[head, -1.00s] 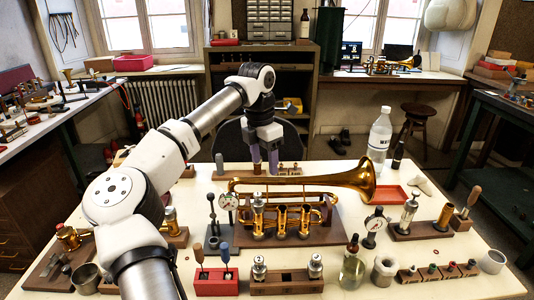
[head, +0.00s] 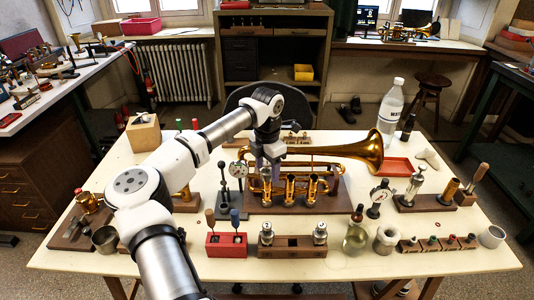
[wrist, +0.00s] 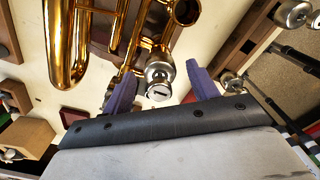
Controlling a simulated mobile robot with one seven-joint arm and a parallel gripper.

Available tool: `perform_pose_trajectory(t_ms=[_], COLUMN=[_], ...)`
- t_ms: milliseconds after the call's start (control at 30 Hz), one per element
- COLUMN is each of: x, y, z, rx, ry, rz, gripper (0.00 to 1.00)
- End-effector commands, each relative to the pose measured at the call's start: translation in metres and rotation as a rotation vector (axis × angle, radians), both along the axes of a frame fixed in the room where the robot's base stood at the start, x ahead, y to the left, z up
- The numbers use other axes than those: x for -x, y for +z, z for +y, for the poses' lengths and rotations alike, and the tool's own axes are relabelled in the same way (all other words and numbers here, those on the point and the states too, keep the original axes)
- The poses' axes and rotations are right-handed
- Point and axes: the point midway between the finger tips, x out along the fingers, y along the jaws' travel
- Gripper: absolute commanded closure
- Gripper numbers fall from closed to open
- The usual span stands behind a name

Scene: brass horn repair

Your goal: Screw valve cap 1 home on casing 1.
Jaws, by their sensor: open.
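The brass horn (head: 340,152) lies on a dark wooden stand (head: 330,202) in the middle of the table, with three valve casings standing in a row. My gripper (head: 266,178) points down over the leftmost casing (head: 266,196) in the head view and hides part of its top. In the wrist view, a silver slotted cap-like piece (wrist: 158,76) sits between the purple fingers of my gripper (wrist: 161,90). The fingers are open, with a gap visible on both sides of it. I cannot tell how far it is seated on the casing.
A wooden block (head: 292,246) with two silver-topped parts stands at the front. A dropper bottle (head: 355,238) and funnel-like cup (head: 387,239) stand front right.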

Motion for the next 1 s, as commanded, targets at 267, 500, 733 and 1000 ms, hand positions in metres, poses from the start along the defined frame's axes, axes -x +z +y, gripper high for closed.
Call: perform_pose_trajectory(t_ms=[267, 500, 733, 1000], x=[0.0003, 0.0002, 0.0002, 0.0003], y=[-0.0069, -0.0065, -0.0063, -0.0063], z=[0.0, 0.0, -0.0002, -0.0002], rx=[-0.001, 0.0, 0.001, 0.001], ry=[0.0, 0.0, 0.0, -0.001], rz=[0.001, 0.0, 0.001, 0.001], gripper=[0.41, 0.58, 0.87, 0.93])
